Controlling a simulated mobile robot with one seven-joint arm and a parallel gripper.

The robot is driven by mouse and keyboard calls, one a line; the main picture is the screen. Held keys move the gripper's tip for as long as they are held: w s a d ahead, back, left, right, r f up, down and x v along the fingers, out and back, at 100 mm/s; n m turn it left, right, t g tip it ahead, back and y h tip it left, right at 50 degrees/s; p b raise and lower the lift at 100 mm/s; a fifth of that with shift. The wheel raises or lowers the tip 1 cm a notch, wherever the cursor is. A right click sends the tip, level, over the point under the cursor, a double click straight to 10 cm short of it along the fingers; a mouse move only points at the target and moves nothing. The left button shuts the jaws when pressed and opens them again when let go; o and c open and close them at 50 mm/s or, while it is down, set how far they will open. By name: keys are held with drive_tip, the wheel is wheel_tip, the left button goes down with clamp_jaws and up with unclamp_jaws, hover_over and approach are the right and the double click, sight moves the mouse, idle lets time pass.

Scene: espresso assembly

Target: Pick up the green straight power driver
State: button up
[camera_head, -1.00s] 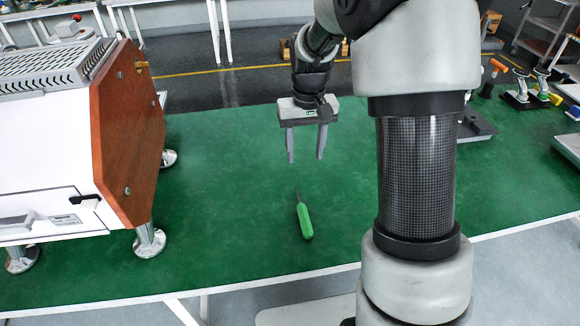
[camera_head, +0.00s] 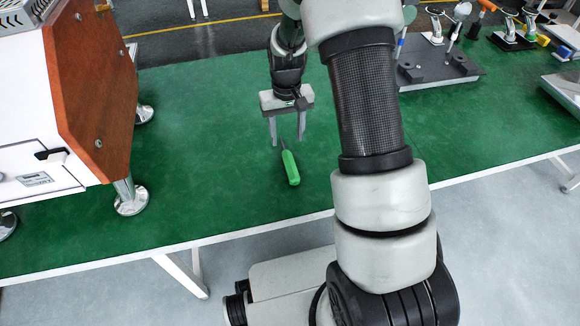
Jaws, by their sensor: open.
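The green straight power driver (camera_head: 290,167) lies on the green tabletop near the middle of the head view. Its thick green handle points toward the front edge and its thin dark shaft points away. My gripper (camera_head: 287,141) points down with its two grey fingers apart and nothing between them. In the picture the fingertips are on either side of the driver's shaft end. I cannot tell how far above the table they are. The dark shaft is small and hard to make out.
A large white machine with brown side panel (camera_head: 92,90) stands on metal feet at the left. A dark grey tray (camera_head: 436,66) lies at the back right, with several tools beyond it. The green table (camera_head: 215,200) is clear around the driver.

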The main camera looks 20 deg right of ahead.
sight(285, 151)
drive_tip(key=f, duration=0.1)
drive_tip(key=f+b, duration=0.1)
drive_tip(key=f, duration=0.3)
drive_tip(key=shift+s+a+b, duration=0.2)
drive_tip(key=shift+a+b, duration=0.1)
drive_tip(key=shift+a, duration=0.05)
drive_tip(key=shift+r, duration=0.1)
clamp_jaws()
